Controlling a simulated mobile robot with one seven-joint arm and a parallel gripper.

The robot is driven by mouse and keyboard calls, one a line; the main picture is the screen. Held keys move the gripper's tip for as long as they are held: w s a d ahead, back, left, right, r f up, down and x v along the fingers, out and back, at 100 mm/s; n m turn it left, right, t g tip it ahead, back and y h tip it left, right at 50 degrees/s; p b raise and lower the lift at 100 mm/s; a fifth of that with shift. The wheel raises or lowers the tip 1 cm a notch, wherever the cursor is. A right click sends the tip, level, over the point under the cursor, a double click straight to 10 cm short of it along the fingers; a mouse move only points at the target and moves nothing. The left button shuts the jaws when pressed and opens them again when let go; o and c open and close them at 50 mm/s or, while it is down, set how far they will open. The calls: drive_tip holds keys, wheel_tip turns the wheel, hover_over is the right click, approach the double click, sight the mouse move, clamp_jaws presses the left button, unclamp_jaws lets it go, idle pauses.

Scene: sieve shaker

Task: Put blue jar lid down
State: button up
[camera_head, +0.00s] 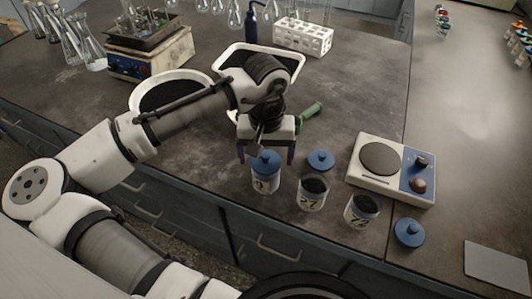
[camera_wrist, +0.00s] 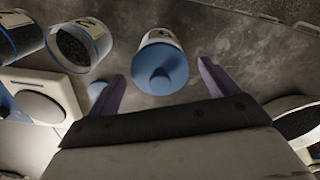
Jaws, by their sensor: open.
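Three glass jars stand near the bench's front edge. The left jar (camera_head: 265,184) has a blue lid (camera_head: 265,162) on top; this lid also shows in the wrist view (camera_wrist: 161,68). My gripper (camera_head: 266,152) is open, its two fingers on either side of that lid with visible gaps in the wrist view (camera_wrist: 162,72). The jar marked 27 (camera_head: 312,198) and the jar marked 72 (camera_head: 361,214) are open with dark grains inside. A second blue lid (camera_head: 320,160) lies on the bench behind the jar marked 27. A third blue lid (camera_head: 409,233) lies right of the jar marked 72.
A hotplate-like device (camera_head: 363,184) with two knobs stands right of the jars. A white round bowl (camera_head: 197,82) and a white tray (camera_head: 296,60) hold dark material behind my arm. A green-handled tool (camera_head: 311,110) lies near my wrist. A grey plate (camera_head: 494,264) lies far right.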

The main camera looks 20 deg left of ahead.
sight(267, 154)
drive_tip(key=shift+r, duration=0.1)
wheel_tip(267, 154, up, 13)
idle(0.5)
